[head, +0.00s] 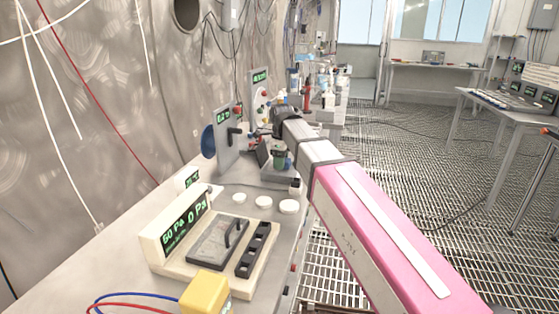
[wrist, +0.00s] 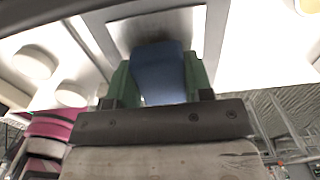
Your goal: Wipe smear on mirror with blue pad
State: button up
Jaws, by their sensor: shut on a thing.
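My gripper (wrist: 158,80) has green fingers shut on the blue pad (wrist: 158,70) in the wrist view. The pad is in front of a grey, light-bordered square plate (wrist: 197,28), which looks like the mirror. I cannot tell whether pad and plate touch. No smear can be made out; the pad and fingers cover part of the plate. In the head view my gripper (head: 281,158) points down over the bench, beyond the white discs. The pad cannot be made out there.
White discs (head: 289,207) stand on the bench near my gripper. A cream readout console (head: 180,232) and a yellow block (head: 205,292) are nearer. Upright panels with displays (head: 231,140) stand close behind the gripper on the left. The grated floor at right has free room.

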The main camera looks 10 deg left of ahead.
aim_at(271, 166)
jog(key=shift+w+a, duration=0.1)
jog(key=shift+a, duration=1.9)
jog(key=shift+s+d, duration=0.2)
jog(key=shift+d, duration=1.75)
jog(key=shift+r, duration=2.95)
jog(key=shift+r, duration=0.1)
jog(key=shift+r, duration=1.4)
